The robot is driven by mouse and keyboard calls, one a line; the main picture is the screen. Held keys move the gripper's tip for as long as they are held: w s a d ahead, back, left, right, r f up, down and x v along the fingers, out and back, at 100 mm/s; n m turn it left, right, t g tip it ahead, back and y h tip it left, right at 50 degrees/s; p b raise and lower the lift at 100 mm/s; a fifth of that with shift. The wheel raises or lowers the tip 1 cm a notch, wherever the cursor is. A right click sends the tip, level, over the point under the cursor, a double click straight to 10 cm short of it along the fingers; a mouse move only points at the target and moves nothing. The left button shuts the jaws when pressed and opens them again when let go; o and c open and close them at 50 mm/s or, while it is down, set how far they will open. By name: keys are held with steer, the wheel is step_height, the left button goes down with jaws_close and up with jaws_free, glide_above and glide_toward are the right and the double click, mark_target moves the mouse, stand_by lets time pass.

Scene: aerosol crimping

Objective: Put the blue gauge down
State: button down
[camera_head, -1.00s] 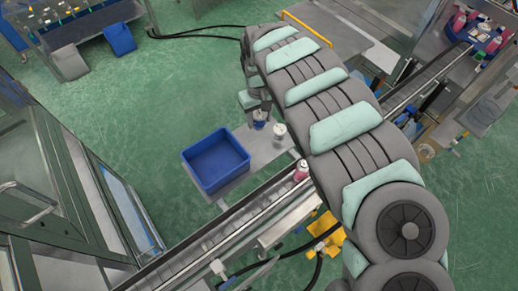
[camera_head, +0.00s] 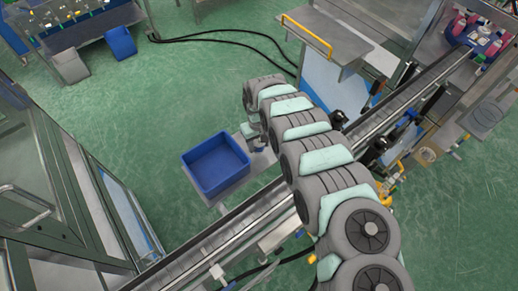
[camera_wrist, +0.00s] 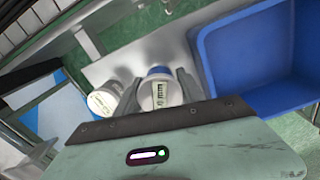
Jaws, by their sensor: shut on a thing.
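The blue gauge (camera_wrist: 160,90), a pale cylinder with a blue band and a printed label, sits between the two fingers of my gripper (camera_wrist: 166,78) in the wrist view. The fingers are shut on it. A second white cylinder with a printed face (camera_wrist: 105,98) stands just left of it, close to the left finger. Both are over the grey metal table (camera_wrist: 122,62). I cannot tell whether the gauge touches the table. In the head view my arm hides the gauge and most of the gripper.
A blue bin (camera_head: 216,162) stands on the small metal table (camera_head: 238,184), beside my gripper; it also shows at the right of the wrist view (camera_wrist: 262,75). A conveyor (camera_head: 215,240) runs along the table's near side. A glass-walled machine (camera_head: 60,185) is at left.

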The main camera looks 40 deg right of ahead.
mark_target(259, 150)
steer(key=shift+w+f, duration=0.1)
steer(key=shift+f, duration=1.35)
steer(key=shift+d+f, duration=0.1)
steer(key=shift+f, duration=0.45)
steer(key=shift+f, duration=0.15)
steer(key=c, duration=0.7)
jaws_free()
step_height(259, 150, up, 12)
steer(key=shift+r, duration=0.2)
